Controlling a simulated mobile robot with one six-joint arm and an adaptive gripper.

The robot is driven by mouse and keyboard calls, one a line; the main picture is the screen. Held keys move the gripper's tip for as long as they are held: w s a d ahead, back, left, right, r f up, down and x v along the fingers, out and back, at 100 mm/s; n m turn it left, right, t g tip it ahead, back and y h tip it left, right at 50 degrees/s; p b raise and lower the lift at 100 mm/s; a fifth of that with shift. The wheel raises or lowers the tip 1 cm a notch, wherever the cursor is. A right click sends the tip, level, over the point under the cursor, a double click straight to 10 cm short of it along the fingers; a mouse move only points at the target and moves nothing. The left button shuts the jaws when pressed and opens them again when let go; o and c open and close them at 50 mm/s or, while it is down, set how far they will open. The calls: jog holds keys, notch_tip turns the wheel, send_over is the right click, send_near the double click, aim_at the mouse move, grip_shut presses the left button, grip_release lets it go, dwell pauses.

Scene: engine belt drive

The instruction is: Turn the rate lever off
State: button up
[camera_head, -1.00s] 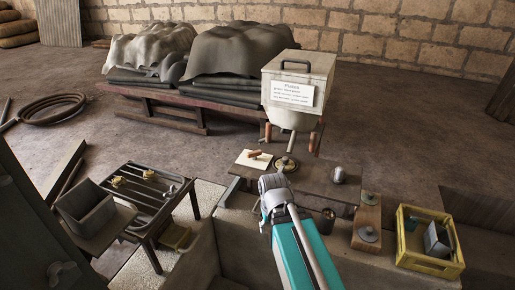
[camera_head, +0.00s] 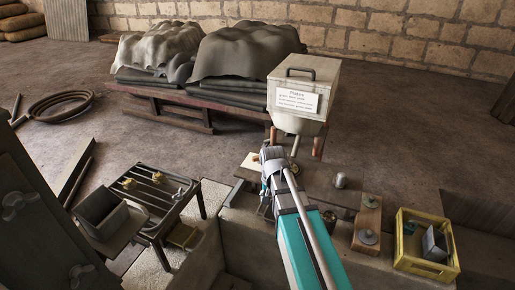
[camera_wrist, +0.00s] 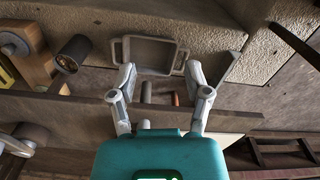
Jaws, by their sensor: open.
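The lever is not clearly identifiable. A white plate (camera_head: 246,169) with a small orange-brown handle (camera_head: 255,157) lies on the bench under the hopper, partly covered by my arm. In the wrist view a small orange-brown piece (camera_wrist: 175,99) and a grey post (camera_wrist: 147,92) show between my fingers; I cannot tell if that piece is the same handle. My gripper (camera_wrist: 163,78) is open, its two fingers apart with nothing held. In the head view my arm hides the fingertips and the round fitting below the hopper.
A pale hopper (camera_head: 302,88) with a label stands over the bench (camera_head: 325,190). A grey knob (camera_head: 340,180), a wooden block with discs (camera_head: 368,222) and a yellow crate (camera_head: 424,245) are to the right. A slatted dark table (camera_head: 150,195) stands left.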

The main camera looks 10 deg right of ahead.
aim_at(259, 159)
jog(key=w+r+m+p, duration=0.5)
jog(key=w+r+p, duration=0.2)
jog(key=w, duration=0.4)
jog(key=w+r+m+p, duration=0.6)
jog(key=w+r+p, duration=0.1)
jog(key=w, duration=0.4)
jog(key=shift+w+d+r, duration=0.15)
jog(key=shift+w+r, duration=0.15)
jog(key=shift+r, duration=0.55)
jog(key=shift+f, duration=0.2)
notch_tip(259, 159, down, 13)
jog(key=b, duration=1.3)
jog(key=shift+f+b, duration=0.2)
jog(key=shift+b, duration=0.1)
